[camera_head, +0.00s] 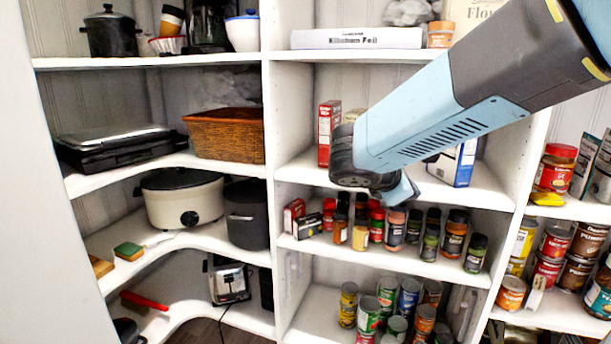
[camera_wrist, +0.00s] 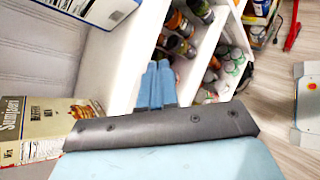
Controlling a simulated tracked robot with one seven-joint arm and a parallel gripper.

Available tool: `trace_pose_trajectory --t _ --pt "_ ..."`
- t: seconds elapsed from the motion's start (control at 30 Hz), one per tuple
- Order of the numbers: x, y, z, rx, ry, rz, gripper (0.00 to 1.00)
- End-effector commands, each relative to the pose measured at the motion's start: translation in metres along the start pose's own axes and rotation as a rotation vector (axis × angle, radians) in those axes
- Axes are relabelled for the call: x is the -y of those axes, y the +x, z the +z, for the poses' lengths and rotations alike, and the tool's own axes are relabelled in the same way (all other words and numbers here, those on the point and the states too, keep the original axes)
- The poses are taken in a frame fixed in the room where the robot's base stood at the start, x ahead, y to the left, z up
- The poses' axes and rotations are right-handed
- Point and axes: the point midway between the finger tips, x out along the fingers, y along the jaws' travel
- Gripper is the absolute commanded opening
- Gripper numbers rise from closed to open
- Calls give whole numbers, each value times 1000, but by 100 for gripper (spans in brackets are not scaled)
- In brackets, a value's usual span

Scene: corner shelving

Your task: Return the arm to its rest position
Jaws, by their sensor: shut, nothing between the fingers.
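My arm reaches in from the upper right of the head view, with light blue and dark grey links crossing in front of the middle shelves. My gripper (camera_head: 404,192) is partly hidden behind the dark wrist joint, in front of the spice shelf. In the wrist view my gripper (camera_wrist: 158,68) shows two blue fingers side by side, shut and empty. They point toward the white shelf edges, and no item is between them.
Spice jars (camera_head: 360,228) stand close below my gripper. A red box (camera_head: 328,132) and a blue-and-white box (camera_head: 464,163) flank the arm on the shelf above. A pancake mix box (camera_wrist: 45,130) is at left in the wrist view. Wooden floor (camera_wrist: 285,80) shows at right.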

Motion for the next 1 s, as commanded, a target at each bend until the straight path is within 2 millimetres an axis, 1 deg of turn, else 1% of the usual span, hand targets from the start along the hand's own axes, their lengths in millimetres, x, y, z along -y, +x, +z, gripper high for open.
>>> trace_pose_trajectory --t 0.03,0.1,0.2,0.3,0.4,0.53,0.6,0.7,0.83,1.0 --pt "17 2 14 -26 107 -63 0" --pt "40 2 26 -68 256 -152 0" --pt "70 -1 38 -126 473 -271 0" --pt "95 -9 45 -184 696 -381 0" --pt "115 -21 48 -244 922 -484 0" --pt "132 -39 50 -323 1213 -602 0" --pt "137 -48 51 -363 1350 -656 0" --pt "139 -60 51 -411 1503 -714 0" --pt "140 -68 52 -450 1621 -757 0" --pt "140 -70 51 -463 1661 -775 0"
